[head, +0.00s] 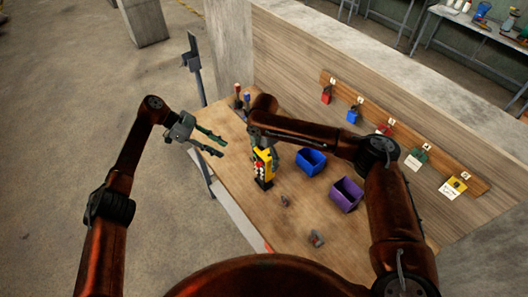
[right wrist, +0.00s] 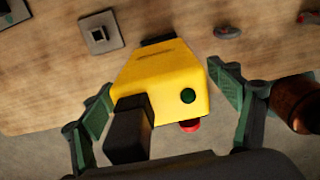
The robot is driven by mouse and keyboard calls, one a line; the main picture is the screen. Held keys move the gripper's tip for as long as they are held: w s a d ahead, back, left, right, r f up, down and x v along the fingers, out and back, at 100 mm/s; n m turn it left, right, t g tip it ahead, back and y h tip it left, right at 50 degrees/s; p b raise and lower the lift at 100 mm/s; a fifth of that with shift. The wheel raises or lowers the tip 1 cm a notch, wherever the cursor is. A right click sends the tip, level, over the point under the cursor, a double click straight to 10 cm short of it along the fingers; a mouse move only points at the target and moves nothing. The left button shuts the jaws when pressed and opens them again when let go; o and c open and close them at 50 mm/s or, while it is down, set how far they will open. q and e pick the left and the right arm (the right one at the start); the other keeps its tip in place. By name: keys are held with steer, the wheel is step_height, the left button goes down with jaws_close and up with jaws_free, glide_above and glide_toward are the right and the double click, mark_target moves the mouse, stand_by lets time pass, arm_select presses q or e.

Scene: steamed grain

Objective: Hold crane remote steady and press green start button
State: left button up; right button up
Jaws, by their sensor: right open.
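The crane remote (head: 263,168) is yellow with a black lower end and stands near the table's left edge in the head view. In the right wrist view the remote (right wrist: 165,78) lies between the two fingers of my right gripper, with gaps showing beside it. A green button (right wrist: 187,96) and a red button (right wrist: 190,126) show on it. My right gripper (head: 266,150) is open around the remote, partly hidden by its arm in the head view. My left gripper (head: 221,147) is open and empty, left of the remote, its fingers pointing toward it.
A blue bin (head: 311,162) and a purple bin (head: 346,195) stand right of the remote on the wooden table (head: 265,212). Small grey parts (head: 316,238) lie nearer the front.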

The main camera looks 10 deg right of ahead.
steer(key=shift+f, duration=0.25)
steer(key=shift+c, duration=0.7)
steer(key=c, duration=1.6)
arm_select(q)
jaws_close()
arm_select(e)
steer(key=shift+c, duration=0.3)
